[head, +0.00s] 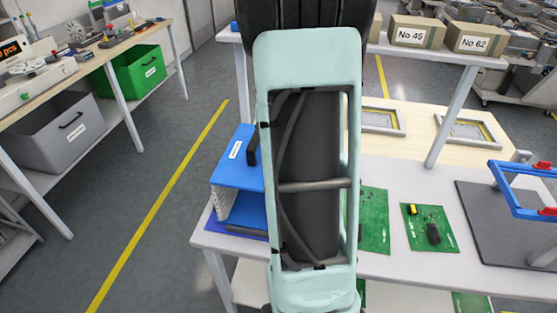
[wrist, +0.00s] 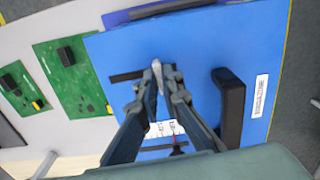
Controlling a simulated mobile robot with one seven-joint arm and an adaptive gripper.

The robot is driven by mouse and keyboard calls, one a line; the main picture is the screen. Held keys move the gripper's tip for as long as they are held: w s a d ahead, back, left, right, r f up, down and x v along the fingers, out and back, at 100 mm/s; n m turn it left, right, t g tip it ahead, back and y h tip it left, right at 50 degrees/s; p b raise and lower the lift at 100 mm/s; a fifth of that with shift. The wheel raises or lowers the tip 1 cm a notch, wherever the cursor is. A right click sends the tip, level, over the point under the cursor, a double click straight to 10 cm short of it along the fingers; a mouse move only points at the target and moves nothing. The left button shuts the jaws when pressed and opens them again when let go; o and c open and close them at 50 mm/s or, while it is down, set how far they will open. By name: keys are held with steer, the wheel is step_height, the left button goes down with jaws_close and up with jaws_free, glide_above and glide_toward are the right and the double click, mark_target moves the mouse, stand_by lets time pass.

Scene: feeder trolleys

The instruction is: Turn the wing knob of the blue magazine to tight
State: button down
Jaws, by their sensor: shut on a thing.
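The blue magazine (head: 236,170) stands on the white table left of my arm in the head view, partly hidden by the arm. Its blue top face (wrist: 200,50) fills much of the wrist view, with a black handle (wrist: 231,108) and a white name label (wrist: 260,96). My gripper (wrist: 158,80) is over this face, its fingers closed together on the small grey wing knob (wrist: 156,66). The fingers cover most of the knob, so its angle is hard to tell. White scale marks (wrist: 165,129) show between the fingers. The head view hides the gripper behind my arm.
Green circuit boards (head: 430,228) lie on the table right of the magazine. A dark plate (head: 500,225) and a blue frame (head: 525,190) are farther right. Boxes (head: 416,32) stand on the upper shelf. Floor is open to the left, up to a bench with bins (head: 135,72).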

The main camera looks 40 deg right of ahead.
steer(key=shift+m, duration=0.4)
steer(key=c, duration=2.1)
jaws_free()
step_height(320, 180, up, 12)
